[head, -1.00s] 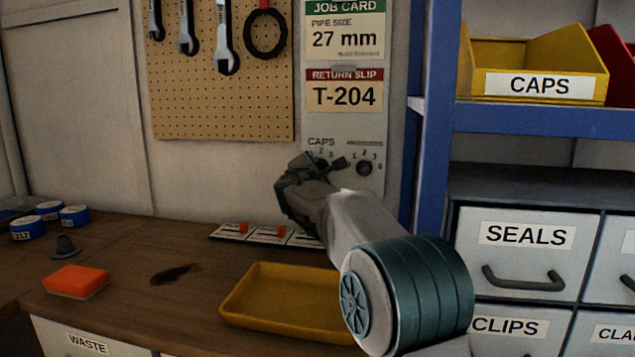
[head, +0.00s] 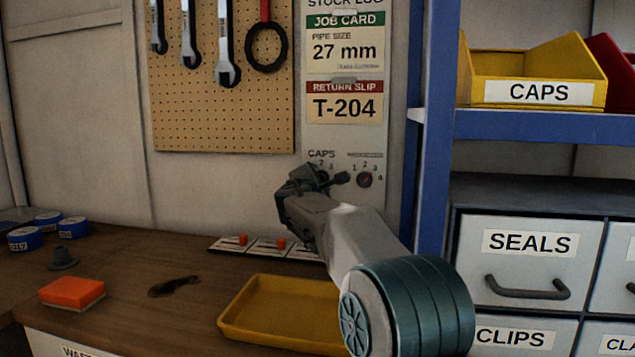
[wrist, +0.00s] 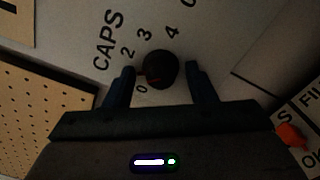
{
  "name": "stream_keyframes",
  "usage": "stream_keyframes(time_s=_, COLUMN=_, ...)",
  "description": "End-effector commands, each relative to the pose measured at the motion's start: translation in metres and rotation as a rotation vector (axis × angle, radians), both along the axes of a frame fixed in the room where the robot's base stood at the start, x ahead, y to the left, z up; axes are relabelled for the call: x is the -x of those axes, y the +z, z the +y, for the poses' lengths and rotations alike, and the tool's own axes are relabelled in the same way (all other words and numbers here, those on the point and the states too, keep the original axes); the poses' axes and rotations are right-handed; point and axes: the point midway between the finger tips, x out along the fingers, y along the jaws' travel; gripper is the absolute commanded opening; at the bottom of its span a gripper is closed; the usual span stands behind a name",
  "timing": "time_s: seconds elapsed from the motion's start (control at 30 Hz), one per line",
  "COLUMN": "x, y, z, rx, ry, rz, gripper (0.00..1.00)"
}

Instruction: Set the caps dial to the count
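The caps dial (wrist: 160,69) is a round black knob with a small red mark, on a pale panel (wrist: 225,40) under the word CAPS. The digits 0, 2, 3 and 4 show around it. The red mark lies on its lower left side; the exact digit it points at is unclear. My gripper (wrist: 161,84) is open, one finger on each side of the knob, with a visible gap at least on the right. In the head view my gripper (head: 327,180) hides most of the dial. The yellow CAPS bin (head: 540,93) stands on a shelf; its contents are hidden.
A second dial (head: 365,180) sits just right of my gripper on the panel. A job card (head: 345,45) and return slip (head: 344,102) hang above. The blue shelf post (head: 430,130) stands to the right. A yellow tray (head: 285,312) lies on the bench below.

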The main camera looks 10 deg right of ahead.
Motion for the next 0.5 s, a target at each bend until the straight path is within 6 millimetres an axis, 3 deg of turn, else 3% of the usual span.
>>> stream_keyframes(time_s=0.27, x=0.01, y=0.0, z=0.004, rx=0.001, ry=0.0, rz=-0.001, gripper=0.51)
stream_keyframes(time_s=0.5, x=0.05, y=0.0, z=0.021, rx=0.001, ry=0.002, rz=-0.002, gripper=0.51)
